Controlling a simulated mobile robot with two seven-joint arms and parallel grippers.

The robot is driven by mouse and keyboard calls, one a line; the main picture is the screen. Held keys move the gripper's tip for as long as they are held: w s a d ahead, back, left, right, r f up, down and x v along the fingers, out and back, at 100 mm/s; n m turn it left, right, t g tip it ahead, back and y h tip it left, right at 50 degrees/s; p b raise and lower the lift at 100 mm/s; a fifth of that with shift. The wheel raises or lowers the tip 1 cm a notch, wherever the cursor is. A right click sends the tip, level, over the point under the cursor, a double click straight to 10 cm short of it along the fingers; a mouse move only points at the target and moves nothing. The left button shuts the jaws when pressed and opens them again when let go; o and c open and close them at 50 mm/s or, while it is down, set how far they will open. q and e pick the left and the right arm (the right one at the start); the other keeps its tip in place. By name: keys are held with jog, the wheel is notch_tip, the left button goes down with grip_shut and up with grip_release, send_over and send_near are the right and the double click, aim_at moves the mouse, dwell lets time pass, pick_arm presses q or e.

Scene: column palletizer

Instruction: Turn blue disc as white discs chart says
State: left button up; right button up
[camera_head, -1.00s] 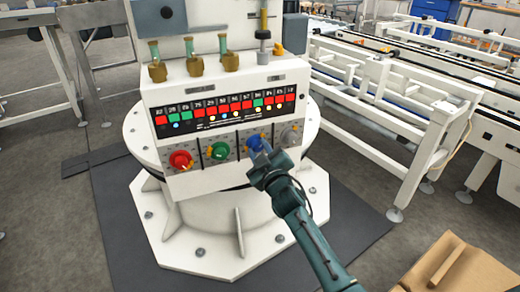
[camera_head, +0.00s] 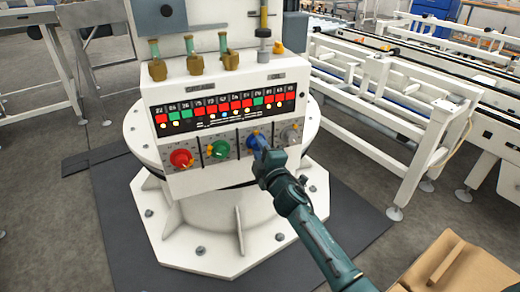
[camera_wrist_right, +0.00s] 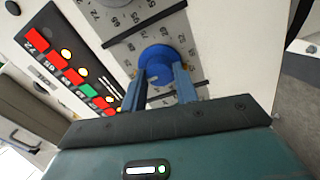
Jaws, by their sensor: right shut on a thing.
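The blue disc (camera_head: 254,140) is a round dial on the front of the white control panel, with a printed number scale around it. It also shows in the right wrist view (camera_wrist_right: 158,56). My right gripper (camera_head: 259,147) is shut on the blue disc, with one blue finger at each side of it in the right wrist view (camera_wrist_right: 161,79). The chart (camera_head: 226,106) is a black strip above the dials, with numbers, red and green tiles and a row of small dots, mostly pale. The numbers are too small to read surely. My left gripper is out of view.
A red dial (camera_head: 181,159), a green dial (camera_head: 217,149) and a grey dial (camera_head: 290,134) share the panel with the blue disc. Brass fittings (camera_head: 196,66) stand on top. A cardboard box (camera_head: 458,270) is at lower right; a white conveyor frame (camera_head: 375,125) stands right.

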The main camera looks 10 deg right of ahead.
jog(key=shift+r, duration=0.15)
dwell(0.3)
jog(key=o, duration=1)
jog(key=shift+c, duration=0.2)
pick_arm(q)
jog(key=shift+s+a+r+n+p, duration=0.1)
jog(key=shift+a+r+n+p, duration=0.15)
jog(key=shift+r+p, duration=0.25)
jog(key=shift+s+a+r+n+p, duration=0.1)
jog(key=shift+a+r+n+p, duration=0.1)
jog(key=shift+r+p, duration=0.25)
pick_arm(e)
jog(key=s+d, duration=0.2)
jog(key=s, duration=1.1)
jog(key=shift+f, duration=0.35)
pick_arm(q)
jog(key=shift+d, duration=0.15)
